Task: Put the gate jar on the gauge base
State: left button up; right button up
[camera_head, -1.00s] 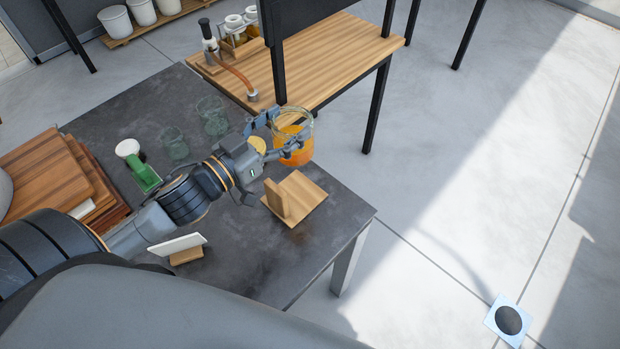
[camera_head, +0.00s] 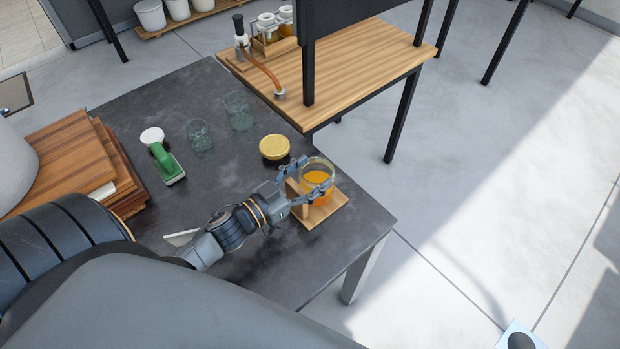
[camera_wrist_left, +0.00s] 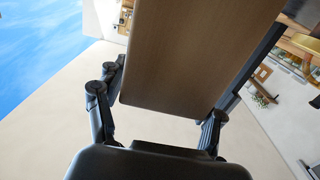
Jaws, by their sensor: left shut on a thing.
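The gate jar (camera_head: 319,181) is a clear glass jar with orange honey, upright near the right end of the dark table in the head view. My left gripper (camera_head: 309,179) is shut around it from the left. The gauge base (camera_head: 334,212) is a light wooden plate with an upright board, directly under and beside the jar. I cannot tell whether the jar's bottom touches the plate. In the left wrist view a large brown board (camera_wrist_left: 195,55) fills the space between my fingers, probably the base's upright; the jar is not clear there. My right gripper is not in view.
A green-handled tool (camera_head: 167,163) and stacked wooden boards (camera_head: 70,160) are at left. A wooden bench (camera_head: 370,60) stands behind.

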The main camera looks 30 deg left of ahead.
aim_at(293, 191)
pick_arm(q)
jog(key=shift+f, duration=0.65)
jog(key=shift+f, duration=0.15)
jog(key=o, duration=1.8)
jog(key=shift+s+a, duration=0.1)
jog(key=shift+s, duration=0.2)
jog(key=b+v, duration=0.1)
jog(key=v, duration=0.5)
jog(key=shift+s+a, duration=0.2)
jog(key=shift+s, duration=0.15)
